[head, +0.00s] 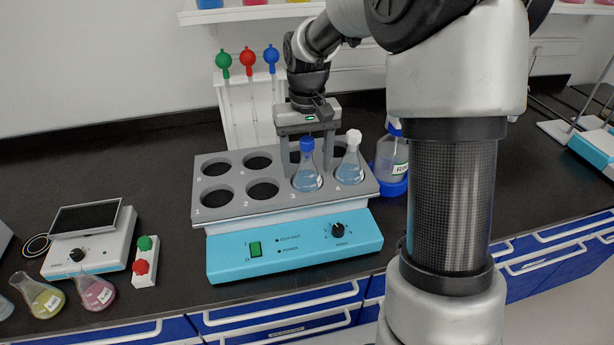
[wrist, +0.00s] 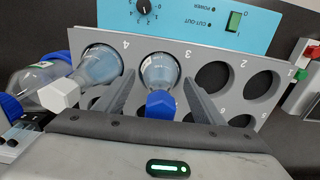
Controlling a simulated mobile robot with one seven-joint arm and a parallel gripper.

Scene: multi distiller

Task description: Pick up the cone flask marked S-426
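A cone flask with a blue cap (head: 307,178) and pale blue liquid stands in hole 3 of the grey block (head: 231,205); it also shows in the wrist view (wrist: 160,72). A second blue-liquid cone flask with a white cap (head: 350,168) stands in hole 4, and in the wrist view (wrist: 98,65) it lies left of my fingers. My gripper (head: 307,172) points down with its fingers apart. In the wrist view my gripper (wrist: 160,80) has one finger on each side of the blue-capped flask, with visible gaps. I cannot read S-426 on any label.
A large bottle (head: 391,158) in a blue holder stands right of the block. A rack (head: 232,112) with coloured pipette bulbs stands behind. Yellow (head: 45,300) and pink (head: 97,292) flasks stand at front left near a balance (head: 90,245). Holes 1 and 2 are empty.

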